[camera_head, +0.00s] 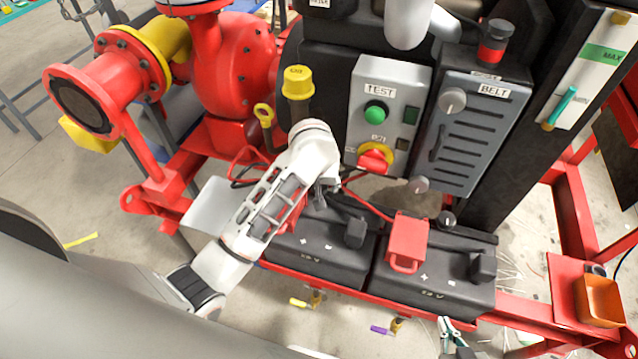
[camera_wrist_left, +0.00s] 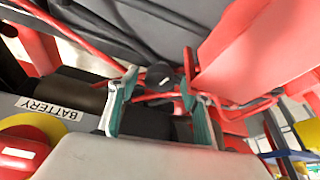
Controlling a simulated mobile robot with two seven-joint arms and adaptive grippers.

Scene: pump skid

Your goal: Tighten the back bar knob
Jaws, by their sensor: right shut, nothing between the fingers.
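In the left wrist view a dark round knob (camera_wrist_left: 160,76) lies between the tips of my left gripper (camera_wrist_left: 160,98). The teal-padded fingers are apart, with a gap showing on each side of the knob. I cannot tell how deep the knob sits between them. In the head view my white left arm reaches in over the battery tray and hides its gripper and the knob. Another small black knob (camera_head: 447,219) shows at the right behind the batteries. My right gripper (camera_head: 446,330) is shut and empty at the bottom, in front of the tray.
Two black batteries (camera_head: 432,289) sit in a red frame, with a red cover (camera_head: 408,240) on them. Behind stand the grey TEST box (camera_head: 391,115), with its red-yellow switch (camera_head: 375,158), and the BELT panel (camera_head: 470,125). An orange bin (camera_head: 598,302) is at the right.

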